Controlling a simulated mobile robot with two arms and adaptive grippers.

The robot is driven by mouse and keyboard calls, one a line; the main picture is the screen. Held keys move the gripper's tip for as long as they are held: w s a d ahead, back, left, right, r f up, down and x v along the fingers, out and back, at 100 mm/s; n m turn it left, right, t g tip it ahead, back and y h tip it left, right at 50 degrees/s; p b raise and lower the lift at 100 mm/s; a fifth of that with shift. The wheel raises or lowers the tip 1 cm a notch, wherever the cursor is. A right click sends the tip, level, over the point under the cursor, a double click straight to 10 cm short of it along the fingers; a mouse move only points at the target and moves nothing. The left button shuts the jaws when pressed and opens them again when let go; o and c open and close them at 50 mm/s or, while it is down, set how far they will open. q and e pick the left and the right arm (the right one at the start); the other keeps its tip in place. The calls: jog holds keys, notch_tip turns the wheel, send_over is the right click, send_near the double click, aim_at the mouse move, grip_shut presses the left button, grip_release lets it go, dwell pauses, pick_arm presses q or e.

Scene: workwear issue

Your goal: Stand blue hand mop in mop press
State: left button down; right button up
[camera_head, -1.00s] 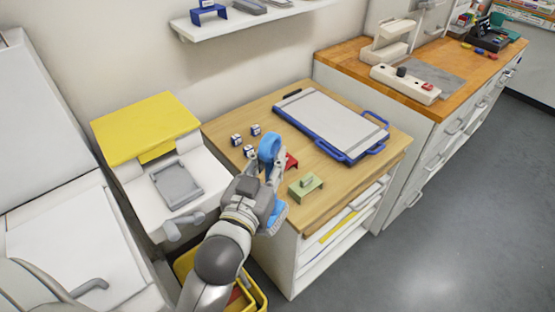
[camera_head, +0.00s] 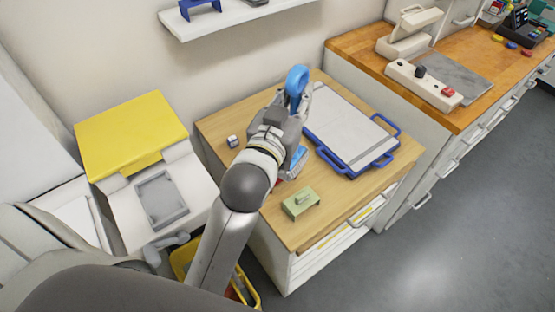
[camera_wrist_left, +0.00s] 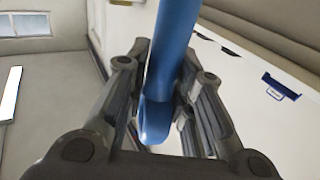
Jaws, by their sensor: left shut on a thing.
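The blue hand mop (camera_head: 297,84) is in my left gripper (camera_head: 294,107). Its blue ring stands up above the fingers, and a lighter blue end (camera_head: 298,160) shows below them. In the left wrist view, the blue shaft (camera_wrist_left: 172,55) runs between the two fingers, which are shut on it. The gripper is above the wooden cabinet top, beside the blue-framed board in the picture; the mop looks clear of the top. I cannot tell for sure which object is the mop press. My right gripper is not in view.
The wooden top (camera_head: 222,125) bears a blue-framed white board (camera_head: 345,125), a green block (camera_head: 300,204) and a small white-and-blue cube (camera_head: 233,141). A white machine with a yellow lid (camera_head: 130,132) stands left. Beige devices (camera_head: 408,35) stand on the right counter. A yellow bin (camera_head: 182,260) is below.

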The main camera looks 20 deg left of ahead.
pick_arm(q)
jog(key=shift+w+a, duration=0.15)
jog(key=shift+a, duration=0.1)
jog(key=w+a+f+p, duration=0.3)
jog(key=a+f+p, duration=0.1)
jog(key=a+f, duration=0.8)
jog(key=shift+w+a+f, duration=0.35)
jog(key=shift+a+f, duration=0.05)
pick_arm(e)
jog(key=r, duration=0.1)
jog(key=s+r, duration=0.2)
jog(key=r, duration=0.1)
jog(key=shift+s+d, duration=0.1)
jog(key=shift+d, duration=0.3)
pick_arm(q)
jog(key=c, duration=1.7)
grip_release()
jog(key=shift+f, duration=0.2)
jog(key=o, duration=0.5)
jog(key=shift+c, duration=0.2)
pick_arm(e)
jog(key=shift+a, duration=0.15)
